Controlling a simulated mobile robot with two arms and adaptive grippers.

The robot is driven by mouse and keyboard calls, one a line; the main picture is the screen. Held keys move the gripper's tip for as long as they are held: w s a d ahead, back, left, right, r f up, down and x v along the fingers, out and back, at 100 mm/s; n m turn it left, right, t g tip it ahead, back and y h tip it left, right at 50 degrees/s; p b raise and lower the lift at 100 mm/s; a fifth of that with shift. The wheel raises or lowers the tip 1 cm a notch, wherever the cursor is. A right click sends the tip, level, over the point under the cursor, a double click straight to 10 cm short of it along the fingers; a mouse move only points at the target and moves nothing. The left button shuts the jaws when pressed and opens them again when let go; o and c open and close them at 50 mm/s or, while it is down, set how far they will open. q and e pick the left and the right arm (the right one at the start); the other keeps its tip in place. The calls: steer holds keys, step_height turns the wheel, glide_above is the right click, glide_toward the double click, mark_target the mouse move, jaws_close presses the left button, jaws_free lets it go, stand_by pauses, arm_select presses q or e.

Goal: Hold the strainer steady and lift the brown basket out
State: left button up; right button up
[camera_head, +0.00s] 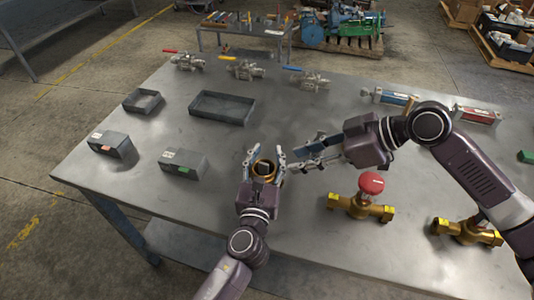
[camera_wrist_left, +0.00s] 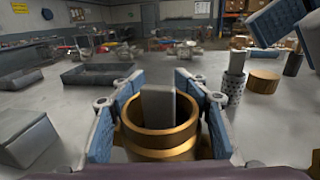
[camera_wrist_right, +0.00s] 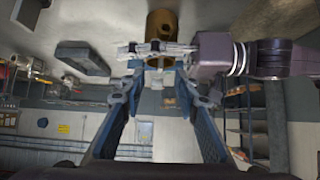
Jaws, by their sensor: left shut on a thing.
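The strainer (camera_wrist_left: 158,140) is a brass-coloured upright cylinder with a collar, and it also shows in the head view (camera_head: 265,162). My left gripper (camera_head: 265,154) is shut around it, one blue-padded finger on each side. A flat grey-brown tab (camera_wrist_left: 160,104) stands up out of its mouth; I cannot tell whether it is part of the brown basket. The inside of the strainer is dark and mostly hidden. My right gripper (camera_head: 310,152) is open and empty, just right of the strainer and apart from it.
A perforated grey cylinder (camera_wrist_left: 235,87) and a brown round block (camera_wrist_left: 263,82) stand on the table beyond. A brass valve with a red knob (camera_head: 371,185) is at right. Grey trays (camera_head: 221,108) and boxes (camera_head: 184,163) lie at left. The table between them is clear.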

arm_select(q)
steer(key=shift+s, duration=0.1)
jaws_close()
stand_by(0.3)
